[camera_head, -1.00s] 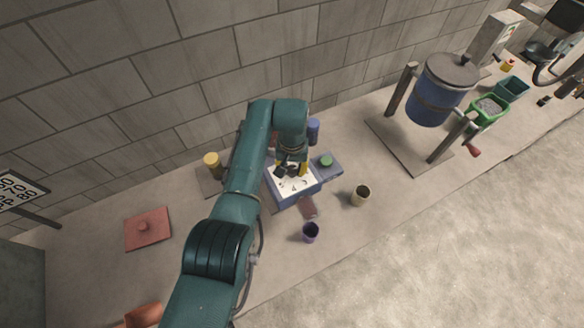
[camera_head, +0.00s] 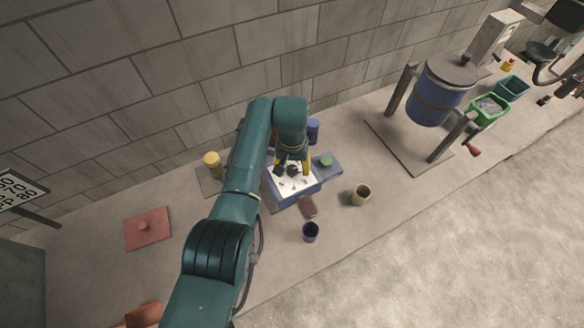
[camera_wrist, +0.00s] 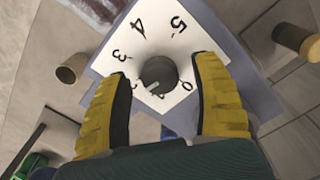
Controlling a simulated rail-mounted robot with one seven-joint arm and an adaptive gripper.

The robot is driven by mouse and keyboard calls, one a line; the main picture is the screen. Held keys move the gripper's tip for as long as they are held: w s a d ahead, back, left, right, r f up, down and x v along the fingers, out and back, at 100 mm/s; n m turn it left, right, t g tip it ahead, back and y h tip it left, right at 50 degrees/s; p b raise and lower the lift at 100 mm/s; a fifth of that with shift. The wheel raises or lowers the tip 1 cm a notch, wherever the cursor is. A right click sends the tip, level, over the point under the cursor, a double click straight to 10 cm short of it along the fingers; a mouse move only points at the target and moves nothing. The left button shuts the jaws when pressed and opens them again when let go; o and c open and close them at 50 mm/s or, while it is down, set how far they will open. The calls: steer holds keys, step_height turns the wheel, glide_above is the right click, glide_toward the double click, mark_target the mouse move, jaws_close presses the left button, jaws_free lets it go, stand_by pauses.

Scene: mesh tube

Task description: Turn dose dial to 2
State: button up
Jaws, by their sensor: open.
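The dose dial (camera_wrist: 158,75) is a dark round knob on a white face plate (camera_wrist: 148,42) with printed numbers; 5, 4, 3 and 0 can be read in the wrist view. A small pale mark shows on the knob's lower side; I cannot tell exactly which number it points to. The plate sits on a blue-grey box (camera_head: 300,196) in the head view. My gripper (camera_wrist: 162,72) is open, its yellow fingers on either side of the knob with gaps between. In the head view my gripper (camera_head: 292,167) is over the plate, and the arm covers part of the box.
A green button (camera_head: 326,161) is at the box's right. A yellow cylinder (camera_head: 212,159) is to the left, a red plate (camera_head: 148,229) farther left. A blue drum (camera_head: 436,98) stands right, and the wall is behind.

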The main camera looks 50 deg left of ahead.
mark_target(292, 169)
step_height(292, 169, up, 12)
steer(key=shift+f, duration=0.25)
stand_by(0.4)
steer(key=w+d+r+m+t+p, duration=0.1)
steer(key=w+d+m+p, duration=0.2)
steer(key=d, duration=0.7)
steer(key=w+d+r+m+t+p, duration=0.15)
steer(key=w+d+p, duration=0.3)
steer(key=d, duration=0.65)
steer(key=w+d+r+m+t+p, duration=0.2)
steer(key=d+r+t, duration=0.5)
steer(key=d+r, duration=0.35)
steer(key=s+d+r+t, duration=0.1)
steer(key=s+r+t, duration=0.3)
steer(key=r, duration=0.6)
steer(key=s+d+r+m+t, duration=0.1)
steer(key=s+r+t, duration=0.3)
steer(key=r, duration=0.7)
steer(key=s+d+r+m+t, duration=0.1)
steer(key=s+d+r+t, duration=0.2)
steer(key=s+r, duration=0.3)
step_height(292, 169, up, 4)
steer(key=shift+s+r+t+h+p, duration=0.2)
steer(key=shift+s+t+h+p, duration=0.15)
steer(key=shift+t, duration=0.5)
